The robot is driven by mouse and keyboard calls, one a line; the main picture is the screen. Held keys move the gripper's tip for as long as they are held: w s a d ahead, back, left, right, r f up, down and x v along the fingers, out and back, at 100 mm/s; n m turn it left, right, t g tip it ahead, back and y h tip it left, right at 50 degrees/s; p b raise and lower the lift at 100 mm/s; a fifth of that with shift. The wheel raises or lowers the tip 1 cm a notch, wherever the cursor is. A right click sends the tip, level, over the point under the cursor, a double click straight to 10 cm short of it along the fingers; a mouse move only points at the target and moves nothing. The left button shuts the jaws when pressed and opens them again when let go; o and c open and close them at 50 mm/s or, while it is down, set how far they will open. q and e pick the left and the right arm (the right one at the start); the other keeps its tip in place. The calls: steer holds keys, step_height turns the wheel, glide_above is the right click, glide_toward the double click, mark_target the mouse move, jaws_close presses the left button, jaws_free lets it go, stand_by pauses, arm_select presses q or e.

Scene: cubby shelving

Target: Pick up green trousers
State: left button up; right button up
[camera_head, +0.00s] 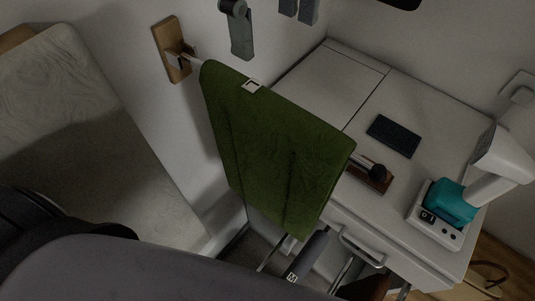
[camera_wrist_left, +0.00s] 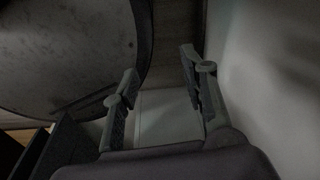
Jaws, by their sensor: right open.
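The green trousers (camera_head: 275,150) hang folded over a rod from a wooden wall bracket (camera_head: 172,50) in the head view, with a small pale tag near their top. My right gripper (camera_head: 274,36) hangs in at the top edge, its fingers apart and empty, in the picture above the trousers and not touching them. My left gripper (camera_wrist_left: 158,80) shows in the left wrist view with its fingers apart and nothing between them. The trousers are not visible there.
A white desk (camera_head: 340,90) stands right of the trousers, with a dark flat slab (camera_head: 394,136), a brown holder (camera_head: 368,176) and a white-and-teal device (camera_head: 450,204). A pale bed-like surface (camera_head: 85,120) lies left. The left wrist view shows a round tabletop (camera_wrist_left: 65,50) and a wall.

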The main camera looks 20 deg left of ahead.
mark_target(273, 98)
steer(key=f, duration=0.2)
steer(key=f+p, duration=0.1)
steer(key=f, duration=0.1)
steer(key=s+f, duration=0.1)
steer(key=f, duration=0.2)
steer(key=shift+d, duration=0.3)
steer(key=shift+w+a+f+p, duration=0.15)
steer(key=shift+f+p, duration=0.4)
steer(key=shift+f, duration=1.05)
step_height(273, 98, down, 4)
steer(key=shift+f+p, duration=0.2)
steer(key=shift+p, duration=0.75)
steer(key=shift+f, duration=0.25)
arm_select(q)
steer(key=r, duration=0.1)
steer(key=s+r, duration=0.1)
steer(key=s+d+r, duration=0.1)
steer(key=r, duration=0.1)
arm_select(e)
steer(key=shift+c, duration=0.4)
steer(key=shift+w+r, duration=0.1)
jaws_close()
